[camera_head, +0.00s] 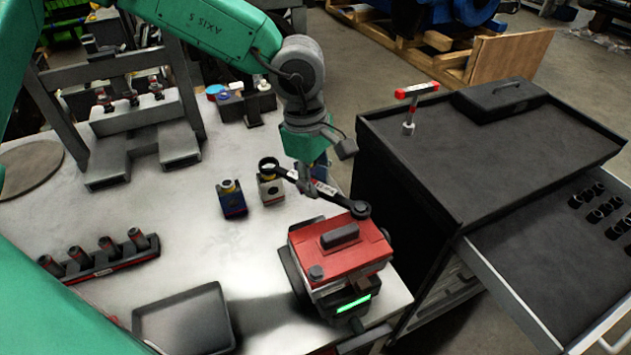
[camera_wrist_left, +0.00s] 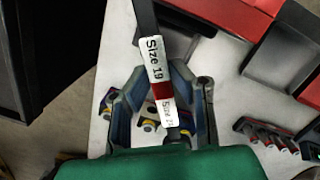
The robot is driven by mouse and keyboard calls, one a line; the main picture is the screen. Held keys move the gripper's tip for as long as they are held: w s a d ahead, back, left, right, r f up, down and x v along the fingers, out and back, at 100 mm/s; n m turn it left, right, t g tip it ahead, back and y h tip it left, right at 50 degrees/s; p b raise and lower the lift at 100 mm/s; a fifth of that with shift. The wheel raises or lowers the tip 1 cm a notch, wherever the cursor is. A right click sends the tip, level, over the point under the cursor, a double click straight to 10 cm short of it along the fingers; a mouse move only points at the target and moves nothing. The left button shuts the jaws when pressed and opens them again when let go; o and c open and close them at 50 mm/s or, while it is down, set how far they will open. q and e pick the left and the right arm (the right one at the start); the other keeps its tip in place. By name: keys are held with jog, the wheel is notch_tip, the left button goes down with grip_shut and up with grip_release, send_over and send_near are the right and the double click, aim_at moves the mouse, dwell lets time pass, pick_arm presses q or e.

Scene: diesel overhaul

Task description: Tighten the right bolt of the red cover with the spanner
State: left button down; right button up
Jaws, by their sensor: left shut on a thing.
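The red cover (camera_head: 325,259) sits on a dark block near the table's front right edge. A dark bolt head (camera_head: 316,272) shows at its near left corner. The dark spanner (camera_head: 340,200) has white and red labels. My left gripper (camera_head: 317,180) is shut on its handle. One ring end of the spanner lies over the cover's far right corner and hides what is under it; whether it is seated on the right bolt I cannot tell. In the left wrist view the spanner (camera_wrist_left: 147,22) runs between the fingers, and part of the red cover (camera_wrist_left: 236,14) shows. My right gripper is not in view.
Two small blocks (camera_head: 232,203) stand behind the cover. An empty black tray (camera_head: 185,322) and a socket rack (camera_head: 105,262) are at the left. A dark tool cabinet (camera_head: 480,150) with a red-handled tool (camera_head: 413,98) and an open drawer stands at the right.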

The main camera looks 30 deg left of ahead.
pick_arm(q)
jog(key=w+m, duration=0.2)
jog(key=shift+d+m, duration=0.25)
jog(key=shift+m, duration=0.05)
jog(key=shift+s+a+r+n, duration=0.25)
jog(key=shift+s+r+n, duration=0.7)
jog(key=shift+n, duration=0.35)
jog(key=shift+s+f, duration=0.1)
jog(key=shift+s+n, duration=0.25)
jog(key=shift+n, duration=0.15)
jog(key=shift+s+n, duration=0.75)
jog(key=shift+n, duration=0.25)
